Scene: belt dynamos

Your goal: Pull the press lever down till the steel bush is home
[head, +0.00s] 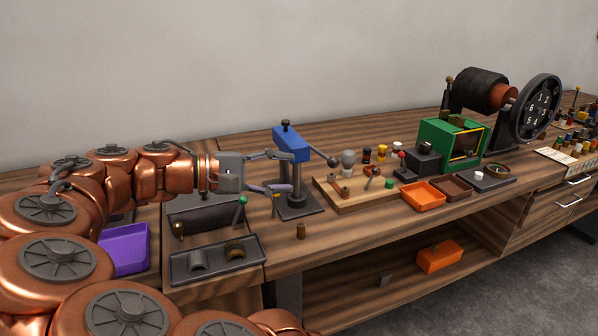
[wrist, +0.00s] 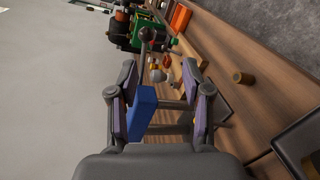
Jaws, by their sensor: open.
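The press stands on the bench with a blue head (head: 290,143), a grey column and a dark base plate (head: 298,209). Its lever (head: 318,152) slopes from the head down to the right, ending in a dark ball knob (head: 332,161). My gripper (head: 291,173) is open and comes from the left at the press, one finger near the head and one lower by the column. In the wrist view the blue head (wrist: 143,108) shows between the open fingers, and the knob (wrist: 146,34) lies beyond the fingertips. I cannot make out the steel bush.
A wooden board (head: 340,196) with small parts lies right of the press. A small brass cylinder (head: 301,231) stands near the front edge. A dark tray (head: 218,262) and purple bin (head: 124,248) are front left. A green-framed machine (head: 436,139) stands farther right.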

